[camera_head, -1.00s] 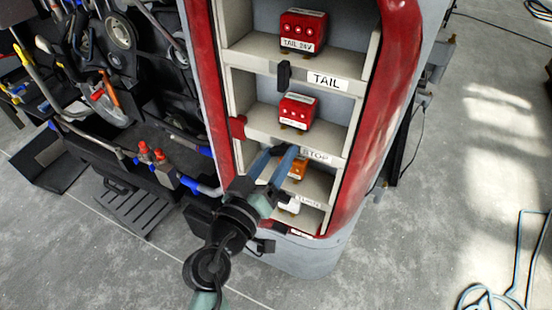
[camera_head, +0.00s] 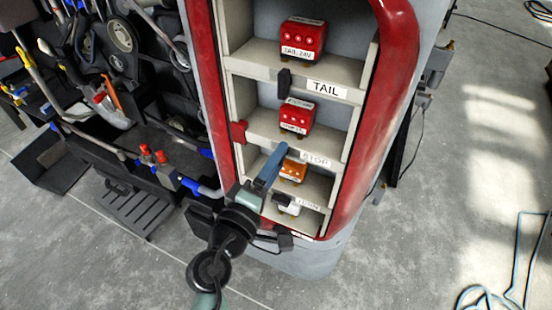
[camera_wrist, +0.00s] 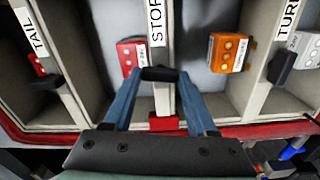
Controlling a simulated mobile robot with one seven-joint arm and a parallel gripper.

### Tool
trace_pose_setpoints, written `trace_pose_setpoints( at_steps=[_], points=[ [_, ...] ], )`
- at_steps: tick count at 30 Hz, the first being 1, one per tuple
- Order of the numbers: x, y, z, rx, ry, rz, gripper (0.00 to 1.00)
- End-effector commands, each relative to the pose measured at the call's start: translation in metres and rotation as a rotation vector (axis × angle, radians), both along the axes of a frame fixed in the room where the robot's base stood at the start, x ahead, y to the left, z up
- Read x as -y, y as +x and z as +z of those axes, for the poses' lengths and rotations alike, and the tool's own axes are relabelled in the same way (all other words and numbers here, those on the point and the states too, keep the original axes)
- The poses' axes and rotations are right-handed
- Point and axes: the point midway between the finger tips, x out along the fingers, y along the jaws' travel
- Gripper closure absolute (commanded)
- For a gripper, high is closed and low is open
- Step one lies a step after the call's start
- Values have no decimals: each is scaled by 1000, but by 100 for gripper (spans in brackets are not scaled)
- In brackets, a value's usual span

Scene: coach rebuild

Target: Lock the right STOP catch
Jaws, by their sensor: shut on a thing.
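The black STOP catch (camera_wrist: 160,74) sits on the STOP shelf edge, beside the STOP label (camera_wrist: 157,22). In the wrist view it lies crosswise to that edge, between the fingertips of my gripper (camera_wrist: 159,77), which is shut on its two ends. In the head view my gripper (camera_head: 281,150) hides the catch, and its fingers nearly overlap. A red box (camera_wrist: 130,55) and an orange box (camera_wrist: 228,52) stand in the bays on either side of the STOP edge. A red tab (camera_wrist: 165,122) is at the near end of that edge.
The black TAIL catch (camera_head: 284,78) stands upright across its shelf edge. The black TURN catch (camera_head: 283,200) lies along its edge below my gripper. The red cabinet frame (camera_head: 395,80) surrounds the shelves.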

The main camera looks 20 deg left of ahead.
Motion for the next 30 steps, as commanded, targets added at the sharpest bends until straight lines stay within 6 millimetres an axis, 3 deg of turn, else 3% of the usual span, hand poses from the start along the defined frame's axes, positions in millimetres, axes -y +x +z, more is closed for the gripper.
trace_pose_setpoints(
  at_steps=[12,27,28,30],
  points=[
    [0,0,0,-5,-163,1,98],
    [-1,0,-1,-6,-181,1,98],
    [-1,0,-1,-6,-181,1,39],
    [-1,0,-1,-6,-180,1,26]
  ],
)
